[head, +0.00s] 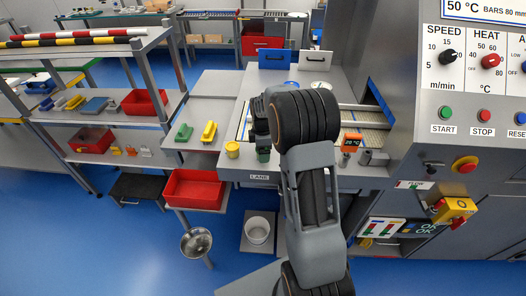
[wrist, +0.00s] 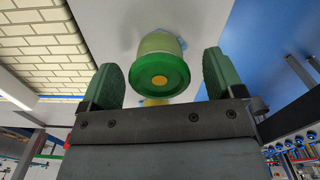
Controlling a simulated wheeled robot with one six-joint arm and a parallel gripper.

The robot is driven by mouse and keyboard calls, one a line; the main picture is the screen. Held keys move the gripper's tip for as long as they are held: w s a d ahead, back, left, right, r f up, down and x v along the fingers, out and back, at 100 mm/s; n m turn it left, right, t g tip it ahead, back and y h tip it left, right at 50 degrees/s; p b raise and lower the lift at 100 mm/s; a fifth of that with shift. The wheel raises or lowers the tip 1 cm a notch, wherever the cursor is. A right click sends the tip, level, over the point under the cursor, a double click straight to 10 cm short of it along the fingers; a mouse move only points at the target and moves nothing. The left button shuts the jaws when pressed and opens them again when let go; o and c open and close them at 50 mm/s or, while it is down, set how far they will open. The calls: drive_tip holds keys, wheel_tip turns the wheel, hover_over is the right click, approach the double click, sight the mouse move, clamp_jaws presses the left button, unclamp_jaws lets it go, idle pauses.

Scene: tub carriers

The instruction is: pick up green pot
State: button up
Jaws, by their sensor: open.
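The green pot (wrist: 160,68) is a small round tub with a darker green rim or lid and an orange dot. In the wrist view it lies between the two green finger pads of my gripper (wrist: 168,80), with a visible gap on each side. My gripper is open. In the head view the green pot (head: 263,156) shows low beside my dark wrist, near the front edge of the lane table; its upper part is hidden by my arm. I cannot tell how far the fingers reach around it.
A yellow pot (head: 232,150) stands just left on the table. Green and yellow handled blocks (head: 209,131) lie further left. An orange display (head: 351,142) stands to the right. A red bin (head: 195,190) sits lower left, and a control panel (head: 475,80) rises at the right.

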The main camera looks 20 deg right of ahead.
drive_tip(key=shift+f, duration=0.25)
drive_tip(key=shift+c, duration=0.2)
drive_tip(key=c, duration=1)
drive_tip(key=shift+r, duration=0.1)
